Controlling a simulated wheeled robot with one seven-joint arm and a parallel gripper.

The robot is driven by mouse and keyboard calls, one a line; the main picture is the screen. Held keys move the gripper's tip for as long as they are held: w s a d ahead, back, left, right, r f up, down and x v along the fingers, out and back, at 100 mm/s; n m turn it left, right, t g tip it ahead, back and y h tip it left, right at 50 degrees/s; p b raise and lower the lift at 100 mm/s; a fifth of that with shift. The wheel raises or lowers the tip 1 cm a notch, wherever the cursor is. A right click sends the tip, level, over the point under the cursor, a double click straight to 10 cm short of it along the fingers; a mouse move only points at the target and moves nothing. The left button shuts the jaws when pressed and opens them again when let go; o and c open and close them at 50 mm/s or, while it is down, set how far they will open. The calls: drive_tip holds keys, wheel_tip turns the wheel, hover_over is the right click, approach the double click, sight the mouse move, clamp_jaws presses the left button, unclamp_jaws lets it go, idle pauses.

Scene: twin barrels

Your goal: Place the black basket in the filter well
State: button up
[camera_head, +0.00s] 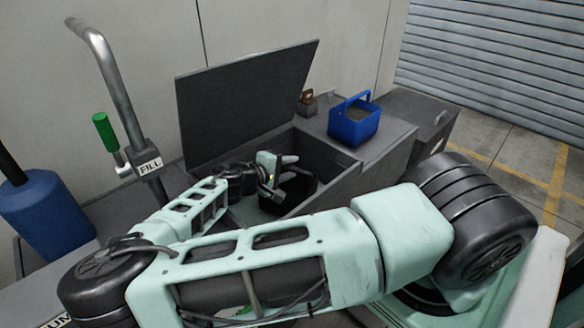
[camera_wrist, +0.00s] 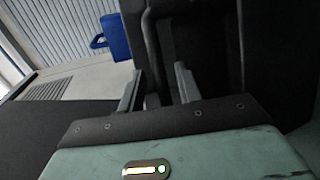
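The black basket (camera_head: 301,190) sits low inside the open grey bin, partly hidden by my arm and gripper. My gripper (camera_head: 289,168) is inside the bin opening, at the basket's top. In the wrist view its two fingers (camera_wrist: 159,88) stand apart. A dark curved bar, seemingly the basket's handle (camera_wrist: 149,45), shows between them, nearer the left finger, with a gap to the right one. I cannot make out firm contact. I cannot tell for certain which opening is the filter well.
The bin's lid (camera_head: 240,105) stands raised behind. A blue basket (camera_head: 354,121) rests on the counter to the right, near a small brown object (camera_head: 307,103). A FILL pipe with a green handle (camera_head: 104,131) and a blue container (camera_head: 47,213) stand at left.

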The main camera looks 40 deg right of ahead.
drive_tip(key=v, duration=0.6)
idle(0.4)
